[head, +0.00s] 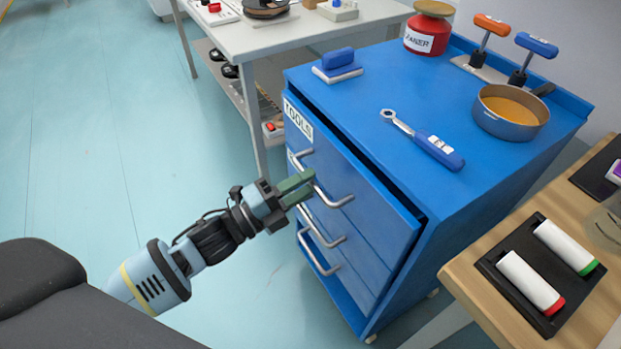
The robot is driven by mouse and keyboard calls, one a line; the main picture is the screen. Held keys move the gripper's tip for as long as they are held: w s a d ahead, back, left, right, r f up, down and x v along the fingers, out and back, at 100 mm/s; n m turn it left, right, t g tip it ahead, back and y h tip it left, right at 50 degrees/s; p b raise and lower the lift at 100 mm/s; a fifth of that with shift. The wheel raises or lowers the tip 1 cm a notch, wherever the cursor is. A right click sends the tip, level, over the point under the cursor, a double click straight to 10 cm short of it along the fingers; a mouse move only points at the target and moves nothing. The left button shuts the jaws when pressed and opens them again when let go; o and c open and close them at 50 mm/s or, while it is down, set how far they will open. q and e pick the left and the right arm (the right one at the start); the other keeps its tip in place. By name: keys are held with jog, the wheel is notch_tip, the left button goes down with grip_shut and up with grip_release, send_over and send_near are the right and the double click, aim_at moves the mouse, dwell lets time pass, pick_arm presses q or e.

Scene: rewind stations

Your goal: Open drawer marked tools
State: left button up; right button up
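A blue cabinet (470,215) stands in the middle right, with stacked drawers on its left-facing front. A white label reading TOOLS (298,122) is at the upper left of this front. Several silver bar handles are on the front. A dark gap shows between the cabinet top and the upper drawer front. My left gripper (304,188) is at the front, its green fingers close together beside the left end of an upper handle (336,203). I cannot tell whether they touch or grip it. My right gripper is not in view.
On the cabinet top are a wrench (425,140), a pan (510,112), a red can (428,32) and a blue-handled block (337,64). A wooden table (479,285) with a black tray of markers is at right. A white table (258,38) stands behind. Floor at left is clear.

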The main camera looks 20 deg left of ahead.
pick_arm(q)
jog(key=shift+x, duration=0.85)
grip_shut()
